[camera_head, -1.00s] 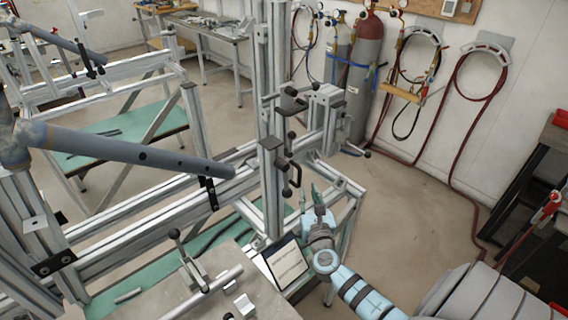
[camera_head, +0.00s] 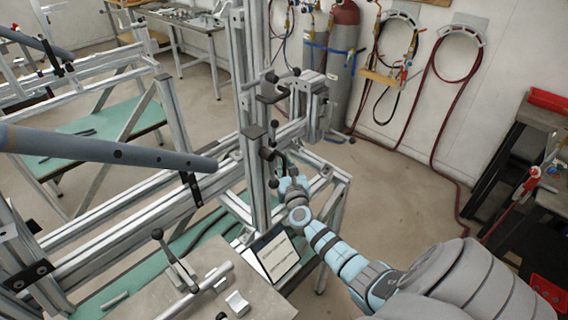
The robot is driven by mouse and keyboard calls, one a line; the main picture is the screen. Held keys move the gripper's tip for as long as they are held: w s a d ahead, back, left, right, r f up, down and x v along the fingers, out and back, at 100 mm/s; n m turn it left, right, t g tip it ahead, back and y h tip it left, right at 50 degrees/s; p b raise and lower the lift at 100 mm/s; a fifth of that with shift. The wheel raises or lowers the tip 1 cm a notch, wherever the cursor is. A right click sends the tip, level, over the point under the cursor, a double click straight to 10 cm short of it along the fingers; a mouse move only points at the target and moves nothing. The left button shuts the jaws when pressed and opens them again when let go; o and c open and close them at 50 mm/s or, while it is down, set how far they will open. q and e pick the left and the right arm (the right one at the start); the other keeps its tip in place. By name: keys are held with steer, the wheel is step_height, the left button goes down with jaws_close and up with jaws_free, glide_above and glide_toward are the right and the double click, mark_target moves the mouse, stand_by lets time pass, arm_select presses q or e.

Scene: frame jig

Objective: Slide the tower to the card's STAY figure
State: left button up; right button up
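The tower (camera_head: 257,190) is an upright aluminium post standing by the jig's rail, with black clamp handles (camera_head: 270,155) on its side. A white card (camera_head: 274,254) with dark-edged holder and lines of text stands below it at the front; the text is too small to read. My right gripper (camera_head: 286,178) is at the tower's right side, fingers up, just below and against or very near the lower black handle. Its fingers overlap the handle, so I cannot tell whether they are closed on it. My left gripper is not in view.
A blue-grey tube (camera_head: 110,148) reaches across the jig from the left. A grey bench plate (camera_head: 215,285) with a toggle clamp (camera_head: 172,258) and small metal parts is in front. Gas cylinders (camera_head: 341,65) and hoses line the wall.

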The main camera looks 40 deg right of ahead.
jaws_close()
steer(key=shift+d, duration=0.25)
steer(key=d+b, duration=0.1)
steer(key=d, duration=0.2)
steer(key=shift+w+d+b, duration=0.15)
steer(key=shift+d+b, duration=0.15)
steer(key=shift+o, duration=2.2)
jaws_free()
steer(key=shift+a, duration=0.1)
